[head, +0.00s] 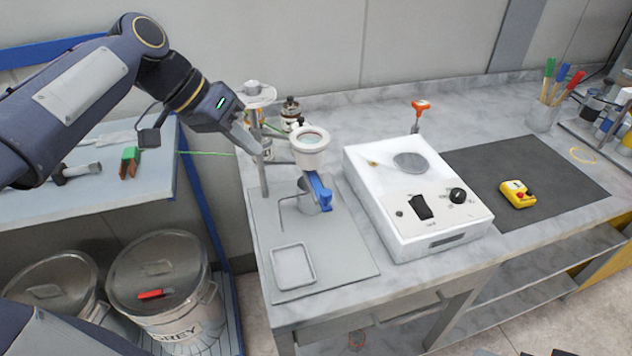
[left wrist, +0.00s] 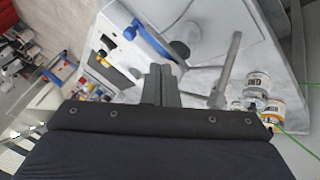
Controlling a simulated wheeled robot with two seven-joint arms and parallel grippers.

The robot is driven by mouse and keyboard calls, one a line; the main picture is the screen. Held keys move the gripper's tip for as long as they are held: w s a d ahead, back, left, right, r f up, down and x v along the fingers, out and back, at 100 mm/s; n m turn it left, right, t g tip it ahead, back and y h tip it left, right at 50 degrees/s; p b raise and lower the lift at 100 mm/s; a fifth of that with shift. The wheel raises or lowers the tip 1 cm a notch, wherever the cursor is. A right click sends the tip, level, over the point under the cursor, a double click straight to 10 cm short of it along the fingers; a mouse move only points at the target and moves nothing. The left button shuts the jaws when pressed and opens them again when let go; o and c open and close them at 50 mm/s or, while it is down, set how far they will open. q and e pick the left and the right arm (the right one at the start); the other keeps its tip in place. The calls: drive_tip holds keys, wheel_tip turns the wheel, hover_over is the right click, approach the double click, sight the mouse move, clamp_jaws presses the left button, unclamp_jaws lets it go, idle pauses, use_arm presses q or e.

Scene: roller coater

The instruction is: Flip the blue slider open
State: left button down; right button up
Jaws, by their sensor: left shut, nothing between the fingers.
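The blue slider (head: 320,190) sits under a white round cup (head: 309,152) on the stand over a grey base plate (head: 345,262). It points down and toward the front right. It also shows as a blue bar in the left wrist view (left wrist: 152,40). My left gripper (head: 257,147) is shut and empty. It is behind and to the left of the slider, close to the stand's upright post (head: 262,172), and apart from the slider. Its closed fingers show in the left wrist view (left wrist: 160,84). My right gripper is in neither view.
A white machine with a black switch (head: 421,207) stands right of the stand. Small jars (head: 290,112) stand behind it. A yellow control box (head: 517,194) lies on a dark mat (head: 555,165). Lidded buckets (head: 165,285) stand on the lower left.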

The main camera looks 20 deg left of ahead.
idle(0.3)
use_arm(q)
approach(318, 196)
wheel_tip(318, 196, down, 3)
drive_tip(key=d, duration=0.2)
drive_tip(key=shift+w+d+f, duration=0.2)
drive_tip(key=shift+w+d, duration=0.15)
drive_tip(key=shift+d, duration=0.3)
drive_tip(key=shift+s, duration=0.1)
drive_tip(key=s+d, duration=0.2)
drive_tip(key=shift+s, duration=0.35)
